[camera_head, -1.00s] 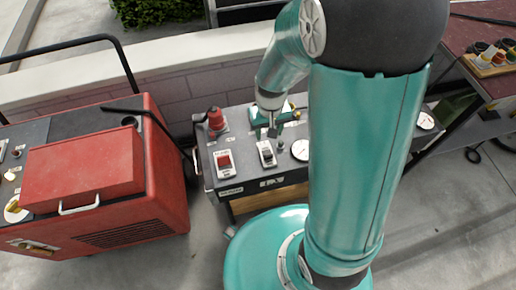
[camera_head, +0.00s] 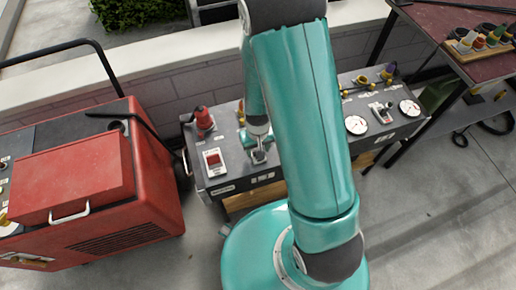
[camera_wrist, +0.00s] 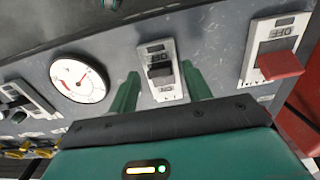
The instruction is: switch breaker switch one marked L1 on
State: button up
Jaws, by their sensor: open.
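A breaker switch (camera_wrist: 160,71) with a black toggle on a pale plate lies between the fingers of my gripper (camera_wrist: 161,87) in the wrist view. The fingers are apart, one on each side of the plate, with nothing held. Whether they touch the panel I cannot tell. In the head view my gripper (camera_head: 260,154) is low over the control panel (camera_head: 235,177) and hides most of this switch. A second black switch (camera_wrist: 25,98) is at the left in the wrist view; in the head view it (camera_head: 381,113) is right of my arm. I cannot read the L1 mark.
A red switch (camera_head: 214,162) sits left of my gripper, with a red knob (camera_head: 203,118) behind it. A gauge (camera_wrist: 79,78) lies between the black switches. A red cart (camera_head: 90,190) stands left of the panel. A dark red table (camera_head: 440,20) is at the upper right.

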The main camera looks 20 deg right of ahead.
jog(key=shift+f, duration=0.3)
jog(key=c, duration=1)
jog(key=shift+w, duration=0.1)
jog(key=w+g, duration=0.1)
jog(key=g, duration=0.1)
jog(key=w+g, duration=0.1)
jog(key=g, duration=0.2)
jog(key=shift+w+f+g, duration=0.15)
jog(key=shift+w+g, duration=0.3)
jog(key=shift+g, duration=0.75)
jog(key=shift+w+f+g, duration=0.1)
jog(key=shift+w+g, duration=0.35)
jog(key=shift+g, duration=0.75)
